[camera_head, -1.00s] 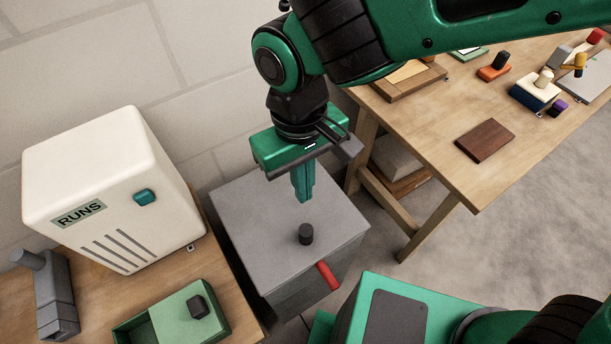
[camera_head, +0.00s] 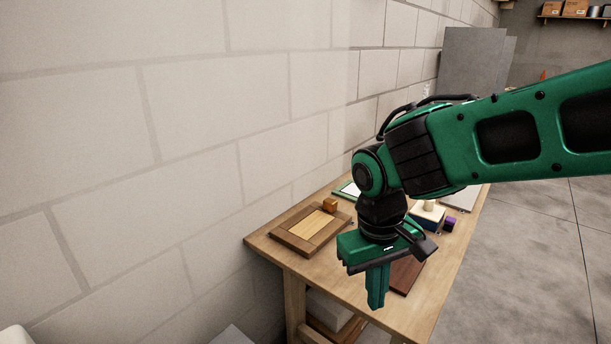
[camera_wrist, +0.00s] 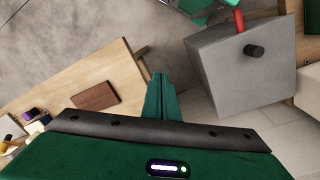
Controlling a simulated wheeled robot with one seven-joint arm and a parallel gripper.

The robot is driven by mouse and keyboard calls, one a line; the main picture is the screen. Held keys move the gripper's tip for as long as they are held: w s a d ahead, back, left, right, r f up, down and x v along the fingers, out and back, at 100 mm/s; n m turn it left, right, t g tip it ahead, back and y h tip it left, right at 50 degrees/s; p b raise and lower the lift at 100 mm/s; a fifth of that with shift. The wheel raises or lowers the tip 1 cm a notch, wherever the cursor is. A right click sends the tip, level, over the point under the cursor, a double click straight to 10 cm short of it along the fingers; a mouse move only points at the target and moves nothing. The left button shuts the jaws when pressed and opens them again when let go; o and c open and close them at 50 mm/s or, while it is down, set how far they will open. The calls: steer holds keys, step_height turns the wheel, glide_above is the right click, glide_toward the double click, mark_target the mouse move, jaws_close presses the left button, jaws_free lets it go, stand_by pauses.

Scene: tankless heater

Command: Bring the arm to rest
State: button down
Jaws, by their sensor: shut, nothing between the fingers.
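My gripper (camera_head: 376,304) is green with a dark wrist, points downward and is shut with nothing between its fingers. In the head view it hangs in front of the near end of the wooden table, hiding part of it. In the wrist view the closed fingers (camera_wrist: 160,84) show over the floor, between the wooden table on the left and a grey box on the right. They touch nothing that I can see.
The wooden table (camera_head: 343,284) bears a framed board (camera_head: 310,230), a dark brown block (camera_head: 405,273) and other small items. The grey box (camera_wrist: 235,80) has a black knob (camera_wrist: 254,51) and a red handle (camera_wrist: 239,20). A block wall (camera_head: 200,110) stands left; open floor (camera_head: 540,240) lies right.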

steer(key=s+d+r+m, duration=0.1)
steer(key=s+d+m, duration=0.15)
steer(key=d, duration=0.75)
steer(key=s+d+m, duration=0.1)
steer(key=d+m, duration=0.2)
steer(key=d, duration=0.6)
steer(key=s+d+m+y, duration=0.1)
steer(key=s+d+m, duration=0.3)
steer(key=s+d, duration=0.5)
steer(key=shift+s+f+m, duration=0.25)
steer(key=shift+f+m, duration=0.1)
steer(key=shift+f, duration=0.05)
steer(key=shift+d, duration=0.1)
